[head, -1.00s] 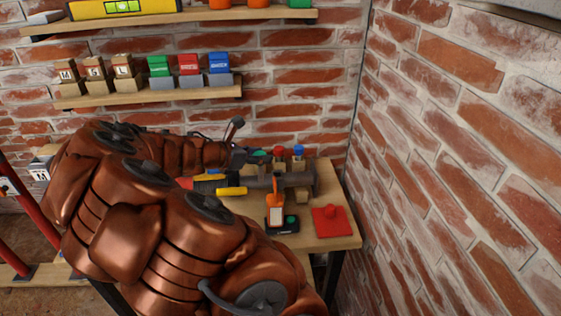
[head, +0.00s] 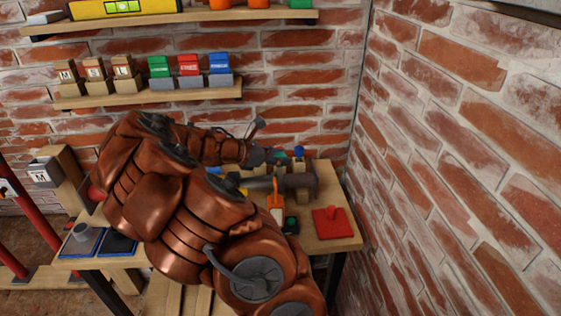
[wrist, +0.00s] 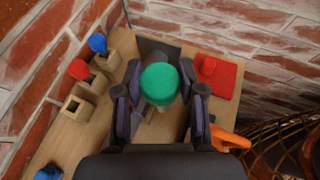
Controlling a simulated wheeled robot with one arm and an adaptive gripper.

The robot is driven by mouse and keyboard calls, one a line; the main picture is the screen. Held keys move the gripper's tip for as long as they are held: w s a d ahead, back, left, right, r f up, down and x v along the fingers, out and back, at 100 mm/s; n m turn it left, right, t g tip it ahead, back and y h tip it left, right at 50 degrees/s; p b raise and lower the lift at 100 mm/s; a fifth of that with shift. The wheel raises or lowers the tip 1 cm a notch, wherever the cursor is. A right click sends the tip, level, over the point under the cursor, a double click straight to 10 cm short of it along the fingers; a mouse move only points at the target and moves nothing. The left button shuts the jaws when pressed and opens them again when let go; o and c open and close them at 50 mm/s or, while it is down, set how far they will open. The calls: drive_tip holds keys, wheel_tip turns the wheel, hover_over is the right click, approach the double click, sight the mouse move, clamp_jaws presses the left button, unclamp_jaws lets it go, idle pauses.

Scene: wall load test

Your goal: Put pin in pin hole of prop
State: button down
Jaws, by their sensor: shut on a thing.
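A green-topped pin (wrist: 159,84) is between the fingers of my gripper (wrist: 160,105) in the wrist view. My gripper is shut on it, and its lower part is mostly hidden by its round green top. A wooden block with an open square hole (wrist: 77,108) stands left of my gripper. A red pin (wrist: 78,69) and a blue pin (wrist: 97,43) stand in wooden blocks behind it. I cannot tell which thing is the prop.
A dark grey tool (head: 290,182) lies on the table (head: 335,242). A red plate with a knob (head: 330,222) is at the right, an orange-handled tool (head: 276,203) beside it. Brick walls (head: 440,150) close the back and right. Shelves (head: 150,98) hang at the back left.

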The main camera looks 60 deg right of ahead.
drive_tip(key=shift+w+d+f, duration=0.1)
drive_tip(key=shift+w+d, duration=0.8)
drive_tip(key=shift+d, duration=0.3)
drive_tip(key=shift+w+d+f, duration=0.1)
drive_tip(key=shift+w+d, duration=0.8)
drive_tip(key=shift+d, duration=0.25)
drive_tip(key=shift+w+a+r, duration=0.1)
drive_tip(key=shift+f+b, duration=0.3)
drive_tip(key=shift+f, duration=2)
idle(1.2)
drive_tip(key=c, duration=0.6)
unclamp_jaws()
drive_tip(key=shift+o, duration=0.4)
drive_tip(key=o, duration=0.5)
